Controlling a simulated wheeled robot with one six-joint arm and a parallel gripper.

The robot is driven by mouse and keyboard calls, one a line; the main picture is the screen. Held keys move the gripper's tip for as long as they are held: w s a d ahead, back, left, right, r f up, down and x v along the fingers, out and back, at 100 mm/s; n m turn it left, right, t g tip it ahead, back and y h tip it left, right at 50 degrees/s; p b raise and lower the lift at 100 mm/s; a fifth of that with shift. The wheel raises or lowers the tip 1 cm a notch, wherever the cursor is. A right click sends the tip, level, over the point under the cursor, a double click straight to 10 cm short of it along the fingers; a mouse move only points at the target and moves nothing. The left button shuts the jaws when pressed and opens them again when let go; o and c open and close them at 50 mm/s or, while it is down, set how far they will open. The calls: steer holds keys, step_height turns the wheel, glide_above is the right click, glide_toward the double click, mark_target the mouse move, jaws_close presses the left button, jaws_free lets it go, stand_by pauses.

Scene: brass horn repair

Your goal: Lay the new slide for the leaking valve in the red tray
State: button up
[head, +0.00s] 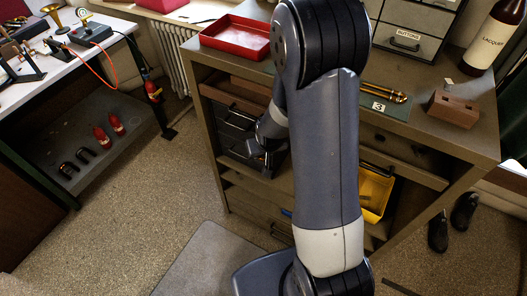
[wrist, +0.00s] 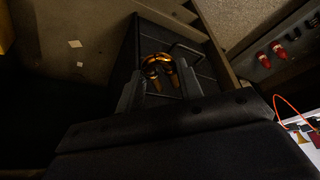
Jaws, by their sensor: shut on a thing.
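The red tray (head: 236,38) lies on the cabinet top at the back left in the head view, and its visible inside looks empty. My gripper (wrist: 160,88) is shut on a U-shaped brass slide (wrist: 157,62), whose bend and two legs show between the fingers in the wrist view. In the head view my gripper (head: 266,150) is low in front of the cabinet's left drawers, below the tray, and the slide cannot be made out there. Another brass slide (head: 385,92) lies on a green mat by a card marked 3, partly hidden by my arm.
The cabinet (head: 455,140) has open fronts and a yellow bin (head: 375,190) low at right. A brown block (head: 453,108), a lacquer bottle (head: 498,35) and grey drawers (head: 410,30) stand on top. A workbench (head: 85,50) with a gauge and orange hose is at left.

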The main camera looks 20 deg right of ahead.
steer(key=shift+w+r+p, duration=0.1)
steer(key=shift+r+p, duration=0.5)
steer(key=shift+r, duration=0.25)
step_height(320, 180, up, 6)
steer(key=p, duration=0.6)
steer(key=shift+r, duration=0.2)
